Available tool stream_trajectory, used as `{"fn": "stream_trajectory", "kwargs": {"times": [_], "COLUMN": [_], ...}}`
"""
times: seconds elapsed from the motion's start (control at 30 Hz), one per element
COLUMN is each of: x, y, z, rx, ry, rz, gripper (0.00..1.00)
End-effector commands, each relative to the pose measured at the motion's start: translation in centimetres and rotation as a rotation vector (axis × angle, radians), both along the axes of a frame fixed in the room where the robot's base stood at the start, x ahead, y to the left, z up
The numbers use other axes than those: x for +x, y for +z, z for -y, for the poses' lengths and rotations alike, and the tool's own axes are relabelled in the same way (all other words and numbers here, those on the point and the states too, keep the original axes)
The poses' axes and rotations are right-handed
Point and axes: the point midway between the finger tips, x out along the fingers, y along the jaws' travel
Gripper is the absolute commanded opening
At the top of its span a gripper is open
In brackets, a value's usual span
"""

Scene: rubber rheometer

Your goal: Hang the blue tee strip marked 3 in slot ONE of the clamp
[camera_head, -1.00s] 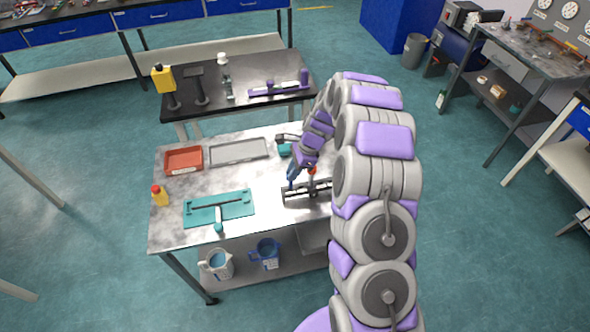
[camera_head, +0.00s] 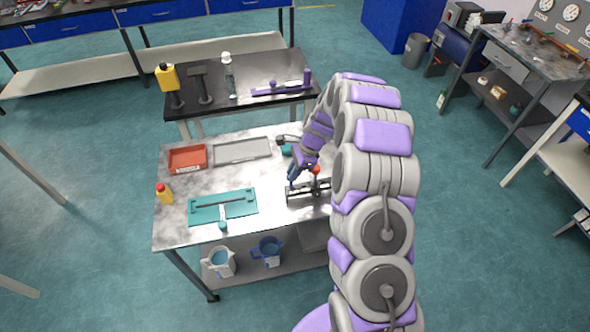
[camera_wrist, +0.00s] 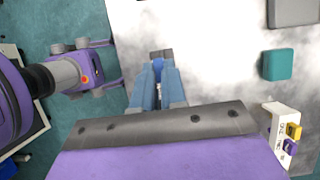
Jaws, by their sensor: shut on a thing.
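My gripper (camera_wrist: 158,92) is shut on a narrow bright blue strip (camera_wrist: 158,68), which shows between the two grey-blue fingers in the wrist view. Its mark and most of its length are hidden. In the head view my gripper (camera_head: 293,175) is low over the near table, at the left end of a dark clamp-like frame (camera_head: 302,194). A red knob stands above this frame. I cannot tell whether the strip touches the frame or sits in a slot. The slot labels cannot be read.
A white block (camera_wrist: 277,118) with yellow and purple pieces stands right in the wrist view. A teal box (camera_wrist: 277,64) lies above it.

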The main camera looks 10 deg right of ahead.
Motion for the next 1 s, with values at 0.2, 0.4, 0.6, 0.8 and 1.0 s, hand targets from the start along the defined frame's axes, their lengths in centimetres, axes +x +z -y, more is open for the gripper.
{"fn": "stream_trajectory", "kwargs": {"times": [0.2, 0.4, 0.6, 0.8, 1.0], "x": [0.0, 0.0, 0.0, 0.0, 0.0], "y": [0.0, -0.1, -0.7, -1.3, -1.9], "z": [0.2, 0.2, 0.1, 0.0, 0.1], "rx": [0.002, 0.002, 0.002, 0.002, 0.002], "ry": [0.000, -0.001, -0.001, 0.000, 0.000], "rz": [0.000, -0.001, -0.001, -0.002, -0.002], "gripper": [0.00, 0.00, 0.00, 0.00, 0.00]}}
